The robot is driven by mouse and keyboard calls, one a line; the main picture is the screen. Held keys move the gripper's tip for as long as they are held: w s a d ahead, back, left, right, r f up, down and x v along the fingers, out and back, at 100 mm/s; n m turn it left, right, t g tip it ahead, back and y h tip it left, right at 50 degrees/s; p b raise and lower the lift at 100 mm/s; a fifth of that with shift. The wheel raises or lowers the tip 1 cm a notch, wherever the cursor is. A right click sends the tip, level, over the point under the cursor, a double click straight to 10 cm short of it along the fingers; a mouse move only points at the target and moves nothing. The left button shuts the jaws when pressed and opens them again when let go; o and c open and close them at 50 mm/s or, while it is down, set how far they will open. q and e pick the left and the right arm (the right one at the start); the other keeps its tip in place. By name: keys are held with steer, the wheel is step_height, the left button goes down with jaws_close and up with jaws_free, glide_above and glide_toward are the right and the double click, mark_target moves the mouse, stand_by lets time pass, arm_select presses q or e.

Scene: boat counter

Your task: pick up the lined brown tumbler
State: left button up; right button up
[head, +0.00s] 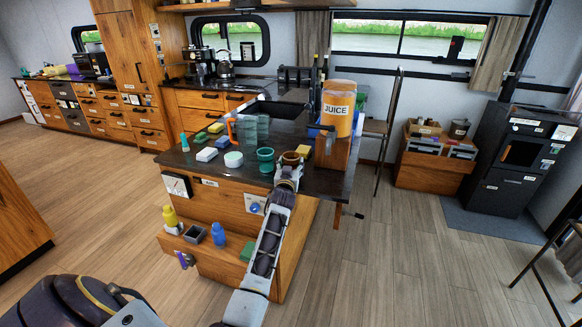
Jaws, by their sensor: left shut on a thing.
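The brown tumbler (291,158) is near the front edge of the dark counter, in the middle of the head view. It looks upright, and its lower part is hidden behind my gripper. My left gripper (288,172) reaches it from the front and is shut on it. I cannot tell whether the tumbler's base touches the counter. My right gripper is not in view.
A teal cup (265,160) stands close left of the tumbler, with a white round tub (233,159) beyond it. A juice dispenser (337,108) on a wooden stand (333,150) is close on the right. Glasses, sponges and small blocks crowd the counter (185,160).

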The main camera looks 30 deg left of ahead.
mark_target(291, 154)
arm_select(q)
steer(key=shift+r, duration=0.35)
step_height(291, 154, up, 4)
steer(key=shift+r, duration=0.15)
step_height(291, 154, up, 5)
steer(key=shift+f+p, duration=0.1)
steer(key=shift+p, duration=0.2)
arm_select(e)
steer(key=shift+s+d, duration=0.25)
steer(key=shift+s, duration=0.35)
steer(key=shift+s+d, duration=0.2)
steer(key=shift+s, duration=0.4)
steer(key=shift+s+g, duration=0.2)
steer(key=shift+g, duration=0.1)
